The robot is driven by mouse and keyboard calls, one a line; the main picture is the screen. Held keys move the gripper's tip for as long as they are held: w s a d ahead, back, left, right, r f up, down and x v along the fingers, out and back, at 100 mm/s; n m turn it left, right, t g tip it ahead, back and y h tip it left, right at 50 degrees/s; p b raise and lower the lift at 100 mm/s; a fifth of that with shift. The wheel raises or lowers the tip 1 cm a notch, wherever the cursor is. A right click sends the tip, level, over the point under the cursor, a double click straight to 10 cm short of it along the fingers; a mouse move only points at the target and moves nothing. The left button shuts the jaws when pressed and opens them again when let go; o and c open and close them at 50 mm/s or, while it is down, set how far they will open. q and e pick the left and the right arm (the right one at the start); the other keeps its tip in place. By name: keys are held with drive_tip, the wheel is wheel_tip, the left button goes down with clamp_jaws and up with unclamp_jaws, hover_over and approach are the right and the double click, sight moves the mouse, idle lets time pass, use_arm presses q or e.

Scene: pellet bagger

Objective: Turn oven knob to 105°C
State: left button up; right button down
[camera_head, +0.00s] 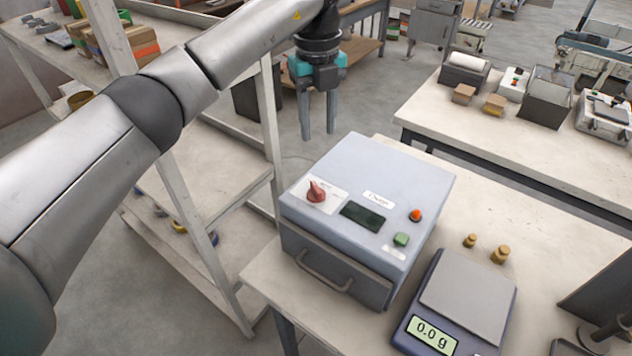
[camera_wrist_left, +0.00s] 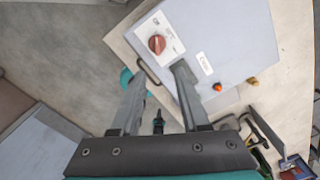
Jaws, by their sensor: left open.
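The oven (camera_head: 361,176) is a light blue-grey box on the table, with a dark front and a bar handle (camera_head: 324,272). Its red knob (camera_head: 316,191) sits on a white dial plate at the upper left of the top panel. The knob also shows in the left wrist view (camera_wrist_left: 157,44), but the dial marks are too small to read. My left gripper (camera_head: 319,138) is open and empty, above and behind the oven, apart from the knob. In the left wrist view its two fingers (camera_wrist_left: 155,80) point toward the oven. My right gripper is not in view.
A scale (camera_head: 468,296) reading 0.0 g stands right of the oven, with two brass weights (camera_head: 485,248) behind it. A green button (camera_head: 401,240) and an orange-red light (camera_head: 415,215) are on the oven panel. A white shelf rack (camera_head: 215,195) stands left.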

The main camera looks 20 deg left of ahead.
sight(316, 186)
use_arm(q)
wheel_tip(316, 186, down, 15)
drive_tip(key=shift+a+f+p, duration=0.1)
drive_tip(key=shift+a+p, duration=0.05)
drive_tip(key=shift+p, duration=0.6)
drive_tip(key=shift+c, duration=0.2)
clamp_jaws()
